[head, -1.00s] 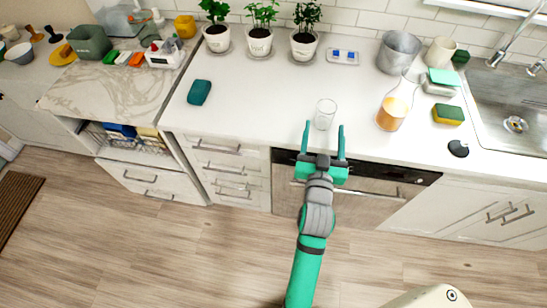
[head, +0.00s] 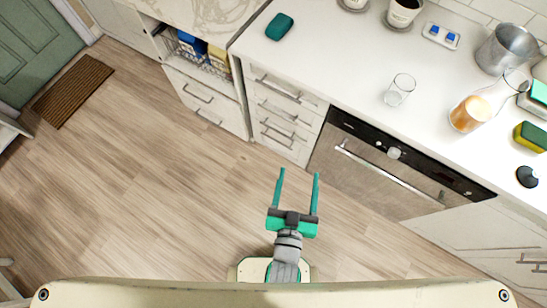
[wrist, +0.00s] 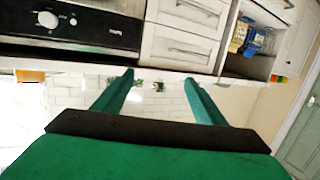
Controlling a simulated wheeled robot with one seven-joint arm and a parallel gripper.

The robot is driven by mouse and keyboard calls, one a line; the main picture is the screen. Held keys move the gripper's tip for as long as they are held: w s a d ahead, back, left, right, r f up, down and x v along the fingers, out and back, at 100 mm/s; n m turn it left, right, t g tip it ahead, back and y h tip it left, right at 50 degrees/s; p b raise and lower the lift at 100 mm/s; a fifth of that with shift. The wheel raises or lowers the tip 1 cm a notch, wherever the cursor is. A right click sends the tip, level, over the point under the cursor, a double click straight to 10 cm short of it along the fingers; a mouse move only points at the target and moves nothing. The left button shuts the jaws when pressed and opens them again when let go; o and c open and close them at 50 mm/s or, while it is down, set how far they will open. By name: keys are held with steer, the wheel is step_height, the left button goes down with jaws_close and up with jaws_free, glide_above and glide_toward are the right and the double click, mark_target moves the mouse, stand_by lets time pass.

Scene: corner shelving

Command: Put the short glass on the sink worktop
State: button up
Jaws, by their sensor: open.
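The short glass (head: 399,90) is clear and stands upright on the white sink worktop (head: 340,60) in the head view, near its front edge. My gripper (head: 297,172) is open and empty. It is over the floor in front of the cabinets, below and left of the glass in the picture and well apart from it. In the wrist view my gripper (wrist: 158,80) shows two spread green fingers with nothing between them. The glass cannot be made out in the wrist view.
Beside the glass stand an amber-filled flask (head: 470,114), a metal pot (head: 506,50), a sponge (head: 531,136) and a dark round item (head: 527,177). A teal item (head: 279,27) lies to the left.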

steer(key=s+a+r+n+y, duration=0.1)
steer(key=s+a+y, duration=0.2)
steer(key=s+a, duration=0.4)
steer(key=s, duration=0.4)
steer(key=shift+n+g, duration=0.3)
steer(key=shift+n, duration=0.1)
steer(key=shift+d, duration=0.1)
